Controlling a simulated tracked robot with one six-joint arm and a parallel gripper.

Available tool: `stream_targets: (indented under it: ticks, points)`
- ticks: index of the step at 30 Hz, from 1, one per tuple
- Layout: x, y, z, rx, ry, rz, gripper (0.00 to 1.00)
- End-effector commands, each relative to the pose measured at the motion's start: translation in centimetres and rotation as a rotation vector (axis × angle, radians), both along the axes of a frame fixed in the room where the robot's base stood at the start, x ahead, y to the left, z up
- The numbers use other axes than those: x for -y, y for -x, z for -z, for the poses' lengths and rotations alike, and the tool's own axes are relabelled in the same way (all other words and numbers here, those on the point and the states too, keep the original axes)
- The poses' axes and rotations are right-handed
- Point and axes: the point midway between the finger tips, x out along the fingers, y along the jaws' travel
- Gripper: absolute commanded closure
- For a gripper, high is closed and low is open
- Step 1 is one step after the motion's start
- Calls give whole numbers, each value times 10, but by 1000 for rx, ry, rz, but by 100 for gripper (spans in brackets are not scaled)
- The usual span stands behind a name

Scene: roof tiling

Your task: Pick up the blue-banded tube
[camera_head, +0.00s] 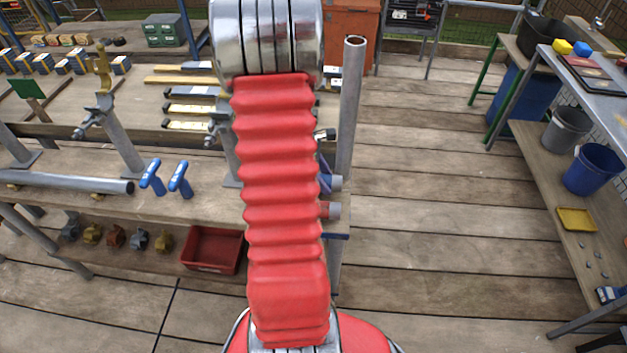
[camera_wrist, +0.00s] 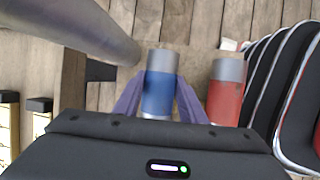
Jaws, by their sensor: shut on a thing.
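The blue-banded tube (camera_wrist: 160,93), grey at its end with a blue band, sits between the two purple fingers of my gripper (camera_wrist: 158,101) in the wrist view. The fingers touch it on both sides, so my gripper is shut on it. In the head view the blue-banded tube (camera_head: 336,183) shows only at the right edge of my red arm, which hides the rest of it and most of my gripper. I cannot tell whether the tube rests on the bench or is lifted.
A red-banded tube (camera_wrist: 226,95) is close to the right finger. A grey post (camera_head: 350,105) stands by my arm; a grey pipe (camera_wrist: 75,25) crosses the wrist view's upper left. A red tray (camera_head: 213,250) sits on the low shelf. The deck (camera_head: 430,190) to the right is clear.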

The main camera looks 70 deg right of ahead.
Motion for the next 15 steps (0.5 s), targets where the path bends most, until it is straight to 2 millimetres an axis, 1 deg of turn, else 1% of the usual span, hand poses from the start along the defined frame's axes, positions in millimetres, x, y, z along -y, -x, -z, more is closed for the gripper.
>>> stream_targets:
  ticks: [4,8,11,15]
  points:
    - [1,0,-7,2,3,1,98]
    - [1,0,-20,1,5,1,98]
    - [2,-1,-34,3,6,0,98]
    - [1,-1,-58,3,6,2,98]
